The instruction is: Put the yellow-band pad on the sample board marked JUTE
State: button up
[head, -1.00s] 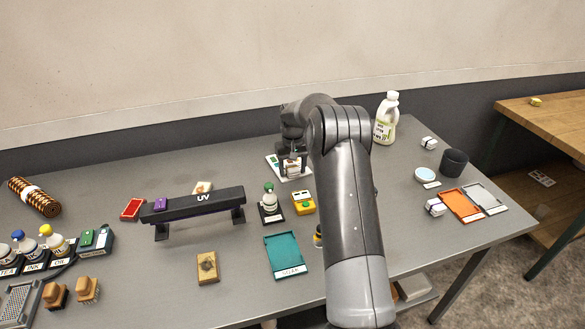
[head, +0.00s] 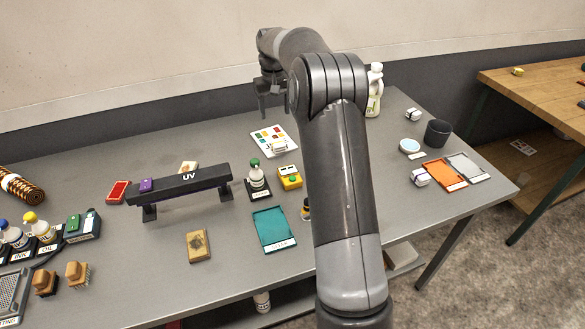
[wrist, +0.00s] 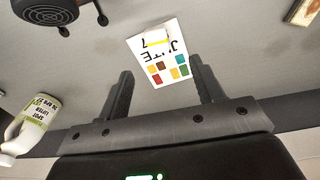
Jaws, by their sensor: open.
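The sample board marked JUTE (head: 262,132) lies flat at the back of the grey table; its lettering and coloured squares show in the wrist view (wrist: 176,50). A small white pad with a yellow band (wrist: 156,36) lies on this board, on its lettered part; it also shows in the head view (head: 279,148), where the band is hard to make out. My gripper (head: 269,98) is open and empty, raised above and behind the board. In the wrist view my gripper (wrist: 160,70) has its two fingers apart, with the pad beyond the tips and untouched.
A white jug (head: 375,92) stands to the right of my arm. The UV lamp bar (head: 185,184), a green-capped bottle (head: 256,178), a yellow box (head: 289,178) and a teal tray (head: 272,232) stand nearer.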

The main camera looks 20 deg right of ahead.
jog(key=s+a+r+t, duration=0.1)
jog(key=s+a+r, duration=0.2)
jog(key=s+r, duration=0.55)
jog(key=s+a+r+t, duration=0.25)
jog(key=s+r, duration=0.25)
jog(key=s, duration=0.7)
jog(key=s+a+f+t, duration=0.1)
jog(key=s+f, duration=0.1)
jog(key=s, duration=1)
jog(key=s+a+f, duration=0.2)
jog(key=s+f, duration=0.1)
jog(key=s, duration=0.9)
jog(key=shift+s+a+t, duration=0.15)
jog(key=shift+a+t, duration=0.05)
jog(key=shift+t, duration=0.15)
